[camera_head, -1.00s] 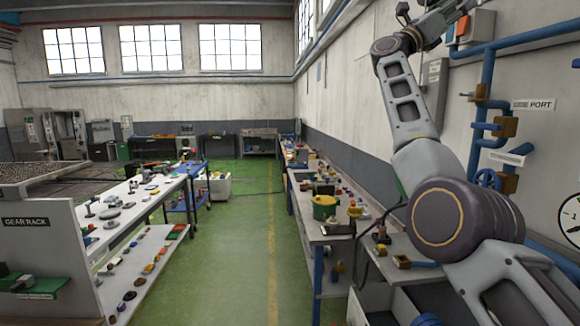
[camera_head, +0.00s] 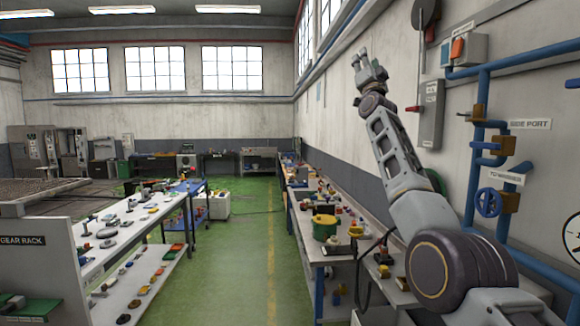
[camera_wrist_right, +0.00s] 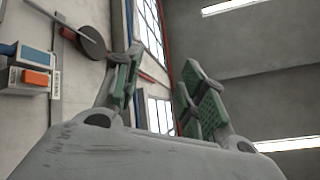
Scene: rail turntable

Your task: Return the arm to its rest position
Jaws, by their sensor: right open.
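My right arm rises from the lower right in the head view, with its elbow bent and forearm pointing up. My right gripper (camera_head: 361,56) is at the top of it, in front of the pale wall, with nothing between its fingers. In the right wrist view the two fingers with green pads (camera_wrist_right: 160,90) stand apart, and windows, wall and ceiling show between and beyond them. My left arm and gripper are not in view.
Blue pipes (camera_head: 482,120) and a grey switch box (camera_head: 431,115) are on the wall right of my arm. White shelves (camera_head: 120,230) stand left. The green aisle (camera_head: 235,260) between is clear.

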